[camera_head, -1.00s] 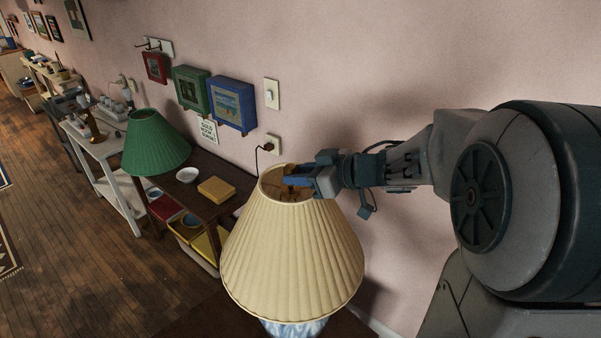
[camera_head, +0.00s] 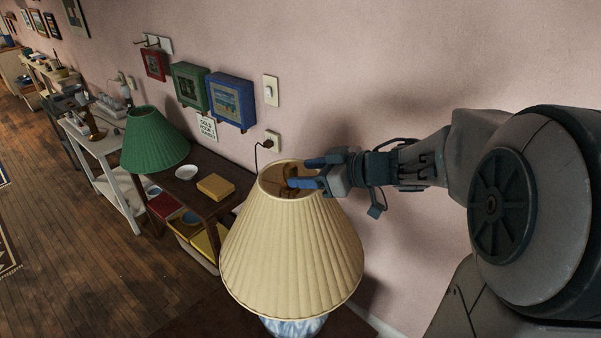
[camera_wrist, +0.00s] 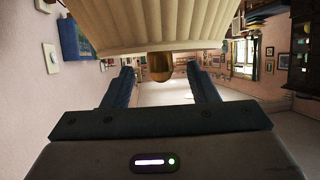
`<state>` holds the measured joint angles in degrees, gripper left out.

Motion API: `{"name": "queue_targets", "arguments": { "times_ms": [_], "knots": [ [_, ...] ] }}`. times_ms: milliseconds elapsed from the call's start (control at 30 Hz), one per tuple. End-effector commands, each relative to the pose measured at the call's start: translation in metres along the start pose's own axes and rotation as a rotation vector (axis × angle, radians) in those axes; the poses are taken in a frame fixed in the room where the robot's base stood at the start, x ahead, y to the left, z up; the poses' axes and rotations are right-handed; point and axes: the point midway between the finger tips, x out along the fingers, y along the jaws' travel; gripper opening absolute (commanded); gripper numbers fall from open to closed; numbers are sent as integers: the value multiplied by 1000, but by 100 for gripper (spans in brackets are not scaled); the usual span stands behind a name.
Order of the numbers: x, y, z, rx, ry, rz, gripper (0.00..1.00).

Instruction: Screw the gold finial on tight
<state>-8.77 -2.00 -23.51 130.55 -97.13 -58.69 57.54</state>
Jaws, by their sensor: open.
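The gold finial (camera_wrist: 160,66) shows in the wrist view as a brass-coloured knob just below the edge of the pleated shade in that picture. It lies between and beyond the spread fingers of my gripper (camera_wrist: 160,78), with clear gaps on both sides. In the head view, my open gripper (camera_head: 299,173) reaches in from the right over the top opening of the cream lampshade (camera_head: 290,245). I cannot pick out the finial clearly there. The blue-and-white lamp base (camera_head: 295,326) shows under the shade. How far the finial is screwed down cannot be seen.
The pink wall (camera_head: 400,50) is close behind my arm. A green-shaded lamp (camera_head: 155,142), a white bowl (camera_head: 186,173) and a yellow box (camera_head: 215,187) are on the dark table to the left. The wooden floor (camera_head: 70,220) farther left is open.

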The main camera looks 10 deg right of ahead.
Motion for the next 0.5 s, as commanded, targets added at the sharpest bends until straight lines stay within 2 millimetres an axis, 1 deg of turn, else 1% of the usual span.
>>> {"name": "queue_targets", "arguments": {
  "times_ms": [33,100,300,400,500],
  "knots": [
    [-12,1,0,-1,3,6,53],
    [-29,1,0,-1,3,8,53],
    [-74,1,0,-1,3,7,53],
    [-92,0,1,-1,0,5,53],
    [-105,1,1,-1,0,4,53]
  ]
}}
